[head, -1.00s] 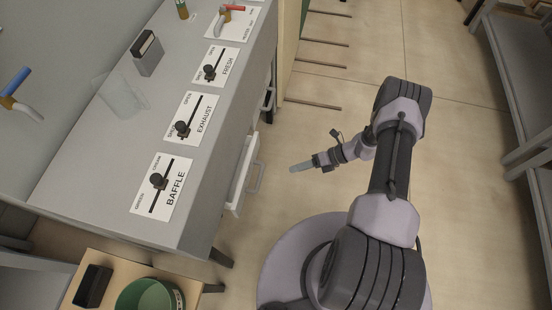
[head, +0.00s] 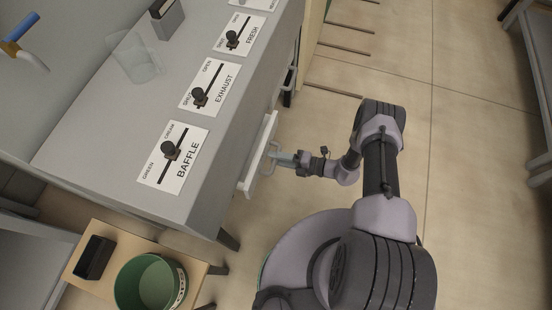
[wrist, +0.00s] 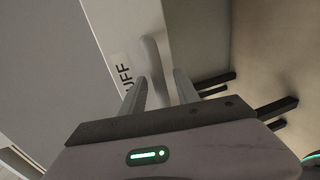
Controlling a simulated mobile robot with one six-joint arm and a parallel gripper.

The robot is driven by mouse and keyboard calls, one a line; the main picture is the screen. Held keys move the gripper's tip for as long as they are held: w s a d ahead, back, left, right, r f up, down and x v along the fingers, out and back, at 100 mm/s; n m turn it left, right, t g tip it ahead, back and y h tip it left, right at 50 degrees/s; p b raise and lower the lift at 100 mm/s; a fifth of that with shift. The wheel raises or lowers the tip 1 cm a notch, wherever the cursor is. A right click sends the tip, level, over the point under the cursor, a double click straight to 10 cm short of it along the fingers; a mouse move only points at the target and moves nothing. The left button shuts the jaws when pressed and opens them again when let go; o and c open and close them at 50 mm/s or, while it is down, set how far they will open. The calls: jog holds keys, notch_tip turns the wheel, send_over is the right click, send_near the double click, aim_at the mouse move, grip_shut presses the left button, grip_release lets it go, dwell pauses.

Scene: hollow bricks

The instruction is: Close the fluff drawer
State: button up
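The white fluff drawer (head: 257,160) sticks out a little from the side of the grey bench, below its top. Its bar handle (head: 269,160) faces my arm. In the wrist view the drawer front carries a label (wrist: 123,72) reading "UFF", the rest cut off, and the pale handle (wrist: 154,62) stands beside it. My gripper (head: 279,159) is at the handle. In the wrist view my gripper (wrist: 160,80) has its two fingers apart, with the handle between or just beyond their tips. Whether they touch it I cannot tell.
The bench top carries sliders labelled baffle (head: 172,158), exhaust (head: 210,86) and fresh (head: 240,36). A small wooden table (head: 120,243) with a green pot (head: 150,283) and a black box (head: 94,257) stands at lower left. The floor right of my arm is clear.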

jog(key=shift+w+a, duration=0.1)
jog(key=shift+a, duration=0.1)
jog(key=shift+c, duration=0.2)
grip_shut()
dwell(0.9)
